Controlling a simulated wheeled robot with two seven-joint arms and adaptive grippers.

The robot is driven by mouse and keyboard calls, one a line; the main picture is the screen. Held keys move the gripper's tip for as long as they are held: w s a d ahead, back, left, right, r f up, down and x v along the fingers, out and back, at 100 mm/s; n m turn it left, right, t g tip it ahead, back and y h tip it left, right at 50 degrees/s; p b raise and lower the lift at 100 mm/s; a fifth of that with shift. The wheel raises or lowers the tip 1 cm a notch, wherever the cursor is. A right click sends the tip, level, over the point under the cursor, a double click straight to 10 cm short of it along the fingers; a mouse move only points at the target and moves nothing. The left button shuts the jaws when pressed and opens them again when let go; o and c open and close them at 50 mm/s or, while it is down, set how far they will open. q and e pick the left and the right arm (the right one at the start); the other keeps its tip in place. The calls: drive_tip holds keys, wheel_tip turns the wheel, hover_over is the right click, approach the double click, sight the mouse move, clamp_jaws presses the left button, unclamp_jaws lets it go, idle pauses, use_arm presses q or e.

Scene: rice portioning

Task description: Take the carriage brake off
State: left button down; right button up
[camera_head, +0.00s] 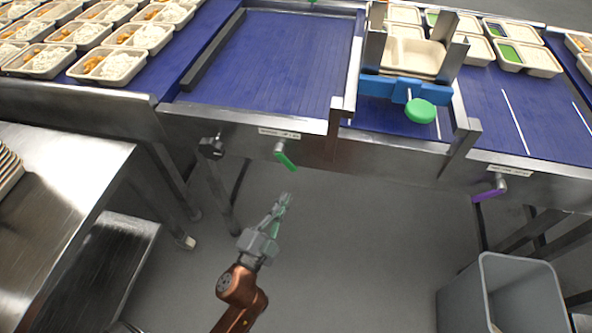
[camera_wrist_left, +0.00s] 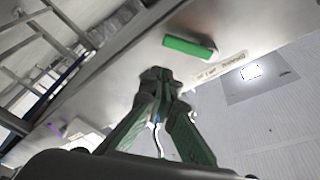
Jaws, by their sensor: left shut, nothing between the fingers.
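A green lever handle (camera_head: 287,160) hangs tilted from a metal pivot on the front rail of the conveyor, below a small label (camera_head: 279,133) that is too small to read surely. The lever also shows in the left wrist view (camera_wrist_left: 189,47), beyond the fingertips. A purple lever (camera_head: 489,193) sits on the rail further right, under another label (camera_head: 508,171). I cannot tell from the lettering which lever is the carriage brake. My left gripper (camera_head: 284,200) is shut and empty, below the green lever and apart from it. Its closed fingers (camera_wrist_left: 161,76) fill the middle of the wrist view.
A black knob (camera_head: 211,148) is on the rail left of the green lever. A blue carriage (camera_head: 392,88) with a green knob (camera_head: 420,111) holds a tray above the belt. A steel table (camera_head: 60,185) stands left, a grey bin (camera_head: 505,285) right. The floor between is clear.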

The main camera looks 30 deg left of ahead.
sight(286, 158)
use_arm(q)
drive_tip(key=r, duration=0.1)
drive_tip(key=d+r+t, duration=0.1)
drive_tip(key=r, duration=0.1)
drive_tip(key=shift+r+m, duration=0.1)
drive_tip(key=shift+m, duration=0.3)
use_arm(e)
drive_tip(key=shift+w+r, duration=0.1)
drive_tip(key=shift+r, duration=0.4)
drive_tip(key=s+d+r+g+p, duration=0.1)
drive_tip(key=s+d+r+p, duration=0.1)
drive_tip(key=s+r, duration=0.15)
use_arm(q)
drive_tip(key=w+a, duration=0.1)
drive_tip(key=w, duration=0.2)
drive_tip(key=w+a+b, duration=0.1)
drive_tip(key=w, duration=0.2)
drive_tip(key=w+a+b, duration=0.1)
drive_tip(key=w, duration=0.1)
drive_tip(key=shift+w+a+f, duration=0.25)
drive_tip(key=shift+w+a, duration=0.1)
drive_tip(key=shift+w, duration=0.05)
drive_tip(key=shift+s+a, duration=0.15)
drive_tip(key=shift+a, duration=0.1)
use_arm(e)
drive_tip(key=w+a+f+t, duration=0.1)
drive_tip(key=w+a+f, duration=0.1)
drive_tip(key=w+f, duration=0.2)
drive_tip(key=shift+a, duration=0.2)
drive_tip(key=shift+s+r, duration=0.1)
